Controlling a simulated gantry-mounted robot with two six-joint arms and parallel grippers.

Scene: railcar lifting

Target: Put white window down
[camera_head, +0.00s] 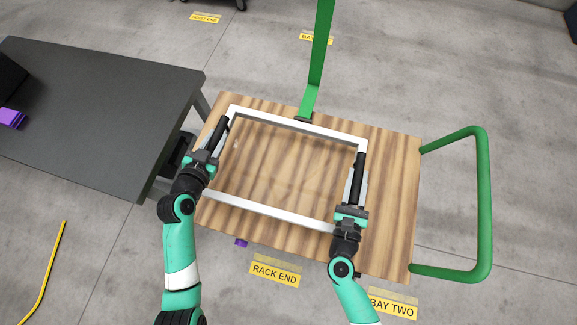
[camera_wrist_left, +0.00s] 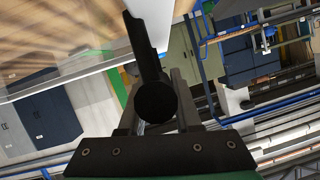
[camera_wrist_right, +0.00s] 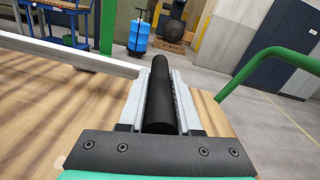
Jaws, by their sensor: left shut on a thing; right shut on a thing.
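The white window (camera_head: 298,126) is a rectangular white frame with a clear pane, over the wooden deck (camera_head: 392,205) of a green-handled cart. The wood grain shows through the pane. My left gripper (camera_head: 214,146) is shut at the window's left side, along a black bar. My right gripper (camera_head: 356,183) is shut at its right side, along another black bar. The window frame also shows in the right wrist view (camera_wrist_right: 75,58) and the left wrist view (camera_wrist_left: 152,22). I cannot tell whether the frame touches the deck or is slightly above it.
A dark grey table (camera_head: 95,115) stands at the left, with a purple object (camera_head: 12,118) on it. The cart has a green post (camera_head: 319,50) at the back and a green handle (camera_head: 484,205) at the right. Yellow floor labels read RACK END (camera_head: 274,273) and BAY TWO (camera_head: 393,306).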

